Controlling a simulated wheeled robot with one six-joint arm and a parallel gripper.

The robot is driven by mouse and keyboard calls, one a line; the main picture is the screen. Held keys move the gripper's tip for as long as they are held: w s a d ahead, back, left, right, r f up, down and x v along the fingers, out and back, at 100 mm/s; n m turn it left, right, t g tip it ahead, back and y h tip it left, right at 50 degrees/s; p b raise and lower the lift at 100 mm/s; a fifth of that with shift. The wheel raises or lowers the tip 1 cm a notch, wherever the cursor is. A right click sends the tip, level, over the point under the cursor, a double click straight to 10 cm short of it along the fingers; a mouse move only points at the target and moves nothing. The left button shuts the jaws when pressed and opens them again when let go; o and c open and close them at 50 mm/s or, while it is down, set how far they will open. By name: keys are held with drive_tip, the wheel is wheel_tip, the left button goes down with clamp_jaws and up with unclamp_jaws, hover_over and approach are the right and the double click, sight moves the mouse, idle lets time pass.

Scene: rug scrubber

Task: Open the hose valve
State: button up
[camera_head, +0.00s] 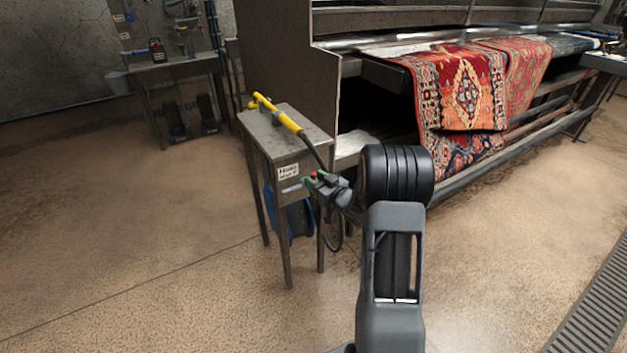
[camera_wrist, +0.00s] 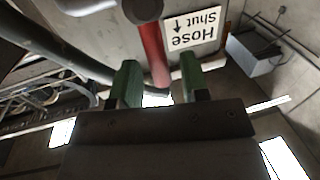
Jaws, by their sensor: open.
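The hose valve has a red lever (camera_wrist: 153,55) and a dark round hub (camera_wrist: 143,9), on the side of a metal stand (camera_head: 312,128). A white label (camera_wrist: 194,30) reading "Hose Shut" with an arrow is beside the lever, upside down in the wrist view; it also shows in the head view (camera_head: 288,172). My gripper (camera_wrist: 158,84) is open, with its green fingers on either side of the lever's lower end in the wrist view. I cannot tell whether they touch it. In the head view my gripper (camera_head: 314,182) is at the stand's front, partly hiding the valve.
A yellow spray wand (camera_head: 275,113) lies on the stand, with a dark hose running down from it. A blue hose reel (camera_head: 295,220) is under the stand. A large machine with red patterned rugs (camera_head: 465,95) stands to the right. The floor at left is clear.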

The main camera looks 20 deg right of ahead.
drive_tip(key=shift+w+a, duration=0.2)
drive_tip(key=shift+w, duration=0.4)
clamp_jaws()
